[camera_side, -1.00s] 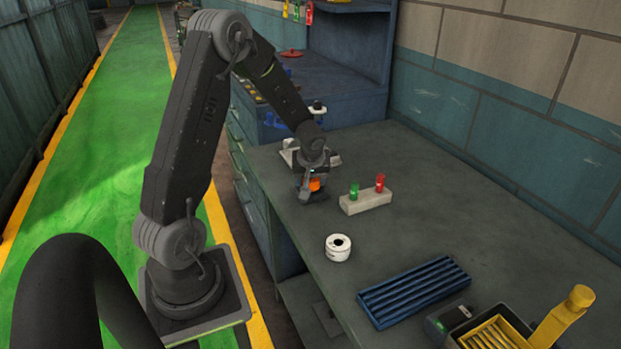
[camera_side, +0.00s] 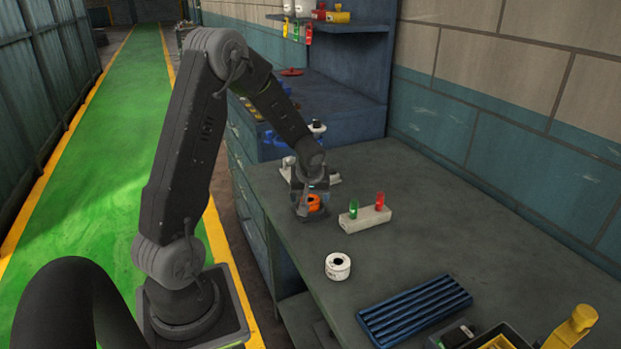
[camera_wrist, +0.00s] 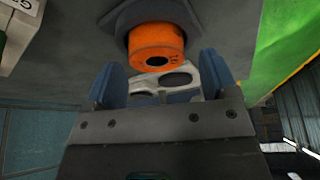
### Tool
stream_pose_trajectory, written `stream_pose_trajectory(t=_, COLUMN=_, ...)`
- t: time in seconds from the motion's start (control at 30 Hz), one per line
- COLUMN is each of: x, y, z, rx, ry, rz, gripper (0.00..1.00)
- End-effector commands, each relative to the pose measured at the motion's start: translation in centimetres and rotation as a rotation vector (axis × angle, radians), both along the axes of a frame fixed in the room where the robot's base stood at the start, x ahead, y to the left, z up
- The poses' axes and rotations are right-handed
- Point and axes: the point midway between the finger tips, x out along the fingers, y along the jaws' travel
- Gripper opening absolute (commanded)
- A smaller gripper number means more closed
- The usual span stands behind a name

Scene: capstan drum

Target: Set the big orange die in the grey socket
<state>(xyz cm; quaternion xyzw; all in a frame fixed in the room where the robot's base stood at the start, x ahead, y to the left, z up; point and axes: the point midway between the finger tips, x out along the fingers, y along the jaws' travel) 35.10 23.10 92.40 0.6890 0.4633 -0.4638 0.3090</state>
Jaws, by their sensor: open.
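The big orange die (camera_side: 314,203) is a thick ring with dark markings and a central hole, upright at the bench's left side. In the wrist view the orange die (camera_wrist: 157,40) stands on the grey socket (camera_wrist: 124,18), a dark angular base; its lower end meets the base, but how deep it sits is hidden. The socket (camera_side: 309,216) also shows below it in the side view. My gripper (camera_wrist: 160,80) is open and empty, its blue fingers apart, with the die just beyond the fingertips. In the side view my gripper (camera_side: 309,192) is right at the die.
A pale block (camera_side: 365,219) with green and red pegs stands just right. A white ring (camera_side: 338,266) lies nearer the front, before a blue ribbed rack (camera_side: 414,310). A light grey object (camera_side: 332,178) is behind my gripper. The bench's right middle is clear.

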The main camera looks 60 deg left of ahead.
Motion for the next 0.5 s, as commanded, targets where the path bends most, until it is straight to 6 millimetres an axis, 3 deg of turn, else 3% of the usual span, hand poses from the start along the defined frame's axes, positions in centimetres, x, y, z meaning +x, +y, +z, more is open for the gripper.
stream_pose_trajectory(t=0.3, x=-0.8, y=-2.5, z=6.8, rx=0.005, ry=-0.009, rz=-0.003, gripper=0.80)
stream_pose_trajectory(t=0.5, x=-1.2, y=-3.5, z=9.3, rx=0.004, ry=-0.006, rz=-0.003, gripper=0.80)
